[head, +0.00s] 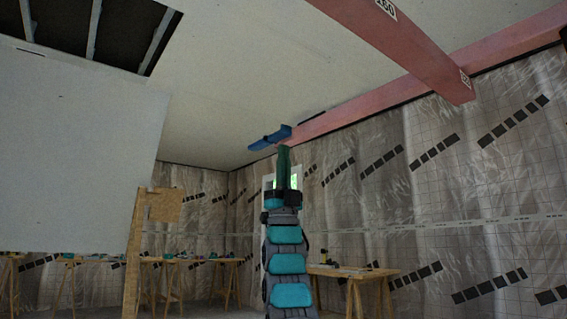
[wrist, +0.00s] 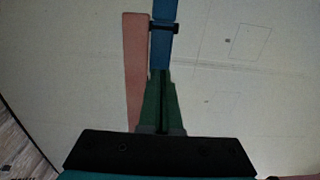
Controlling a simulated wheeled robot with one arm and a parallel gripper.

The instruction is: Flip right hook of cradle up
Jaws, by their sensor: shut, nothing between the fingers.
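A blue bracket-like piece (head: 270,138) shows high up near the ceiling in the head view, and I take it for part of the cradle. In the wrist view it is a blue bar (wrist: 162,45) with a small dark fitting across it. I cannot tell which part is the right hook or how it is turned. My gripper (head: 284,150) points upward with its dark green fingers together and empty. In the wrist view my gripper's fingertips (wrist: 162,73) are at the lower end of the blue bar; I cannot tell whether they touch it.
A pink beam (head: 375,98) runs beside the blue piece, and another (head: 420,50) crosses the ceiling. A large pale panel (head: 75,165) fills the left, with a wooden post (head: 134,255) beside it. Workbenches (head: 350,272) stand along the walls.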

